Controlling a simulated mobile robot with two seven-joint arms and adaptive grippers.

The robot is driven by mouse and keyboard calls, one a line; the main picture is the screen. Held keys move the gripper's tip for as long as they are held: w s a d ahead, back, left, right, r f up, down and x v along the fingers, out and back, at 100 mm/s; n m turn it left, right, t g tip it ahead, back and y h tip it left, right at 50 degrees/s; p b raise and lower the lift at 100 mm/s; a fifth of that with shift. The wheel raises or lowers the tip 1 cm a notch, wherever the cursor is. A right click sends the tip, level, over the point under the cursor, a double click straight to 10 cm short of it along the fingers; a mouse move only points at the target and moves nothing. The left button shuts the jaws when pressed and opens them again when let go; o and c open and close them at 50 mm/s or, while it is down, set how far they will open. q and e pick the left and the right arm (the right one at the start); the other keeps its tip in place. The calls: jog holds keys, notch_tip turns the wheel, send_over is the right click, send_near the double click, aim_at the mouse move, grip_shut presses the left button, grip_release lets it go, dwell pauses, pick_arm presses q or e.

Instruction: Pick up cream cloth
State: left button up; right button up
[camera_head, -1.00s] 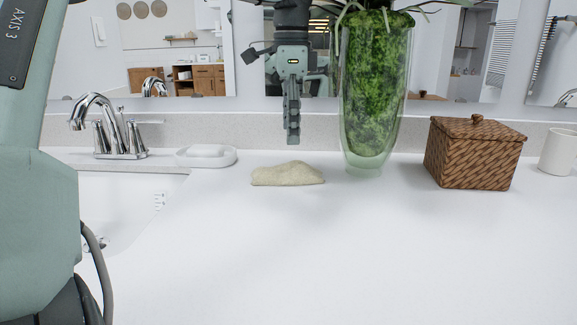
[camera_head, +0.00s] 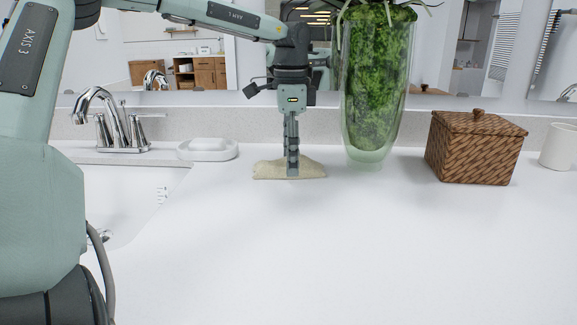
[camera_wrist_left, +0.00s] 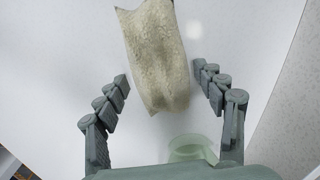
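The cream cloth (camera_head: 265,169) lies in a low heap on the white counter, between the soap dish and the green vase. My left gripper (camera_head: 292,174) points straight down over it, and its fingers hide the middle of the cloth in the head view. In the left wrist view the cloth (camera_wrist_left: 158,55) lies between and beyond the two spread fingertips of the left gripper (camera_wrist_left: 161,80). The fingers are open with a gap on each side of the cloth. My right gripper is not in view.
A tall glass vase (camera_head: 374,95) with greenery stands close right of the cloth. A white soap dish (camera_head: 207,150), a faucet (camera_head: 112,125) and a sink are to the left. A woven box (camera_head: 474,150) and a white cup (camera_head: 558,147) stand right. The front counter is clear.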

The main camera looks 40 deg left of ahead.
pick_arm(q)
jog(key=c, duration=0.8)
jog(key=shift+r, duration=0.15)
jog(key=shift+r, duration=0.25)
notch_tip(320, 180, up, 4)
jog(key=shift+f, duration=0.2)
jog(key=s+a+r, duration=0.1)
jog(key=s+r, duration=0.1)
jog(key=s, duration=0.1)
jog(key=s+a+r+b, duration=0.1)
jog(key=s+r, duration=0.1)
jog(key=s, duration=0.2)
jog(key=s+a+r+b, duration=0.1)
jog(key=s+r, duration=0.1)
jog(key=s, duration=0.2)
jog(key=shift+a+r, duration=0.3)
jog(key=shift+a, duration=0.05)
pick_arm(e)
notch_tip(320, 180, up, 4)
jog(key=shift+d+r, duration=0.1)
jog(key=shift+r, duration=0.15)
